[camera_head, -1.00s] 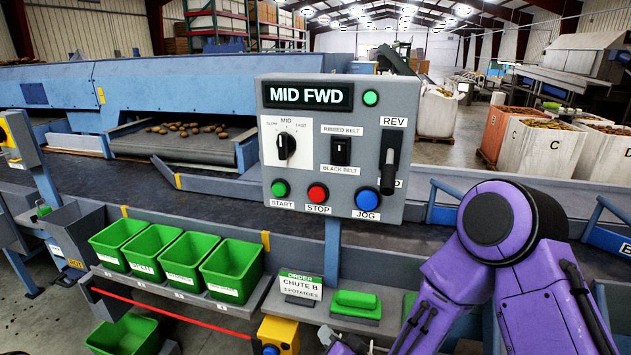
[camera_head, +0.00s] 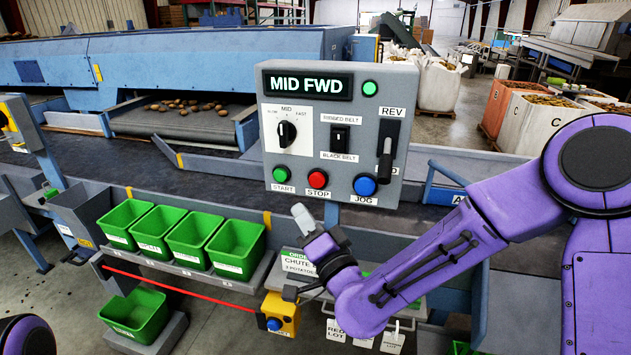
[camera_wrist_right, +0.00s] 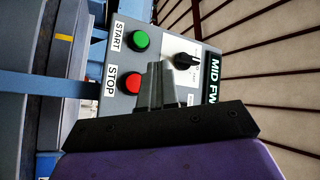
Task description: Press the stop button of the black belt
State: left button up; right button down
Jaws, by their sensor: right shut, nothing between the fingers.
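The grey control panel (camera_head: 340,90) stands ahead, with a lit display reading MID FWD (camera_head: 307,85). The red STOP button (camera_head: 318,179) sits between the green START button (camera_head: 281,174) and the blue JOG button (camera_head: 365,185). My left gripper does not show.
The dark belt (camera_head: 120,165) runs behind the panel. Several green bins (camera_head: 235,247) stand on a shelf at the lower left. Potatoes (camera_head: 185,108) lie behind.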

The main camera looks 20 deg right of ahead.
aim_at(309, 179)
jog(key=w+d+p, duration=0.1)
jog(key=w+d, duration=0.3)
jog(key=w, duration=0.2)
jog(key=shift+w+d, duration=0.35)
jog(key=shift+w, duration=0.05)
jog(key=shift+w, duration=0.1)
dwell(1.6)
jog(key=shift+w+d, duration=0.2)
jog(key=shift+w+d, duration=0.3)
jog(key=shift+w, duration=0.1)
dwell(0.9)
jog(key=shift+s+a, duration=0.5)
jog(key=shift+s, duration=0.25)
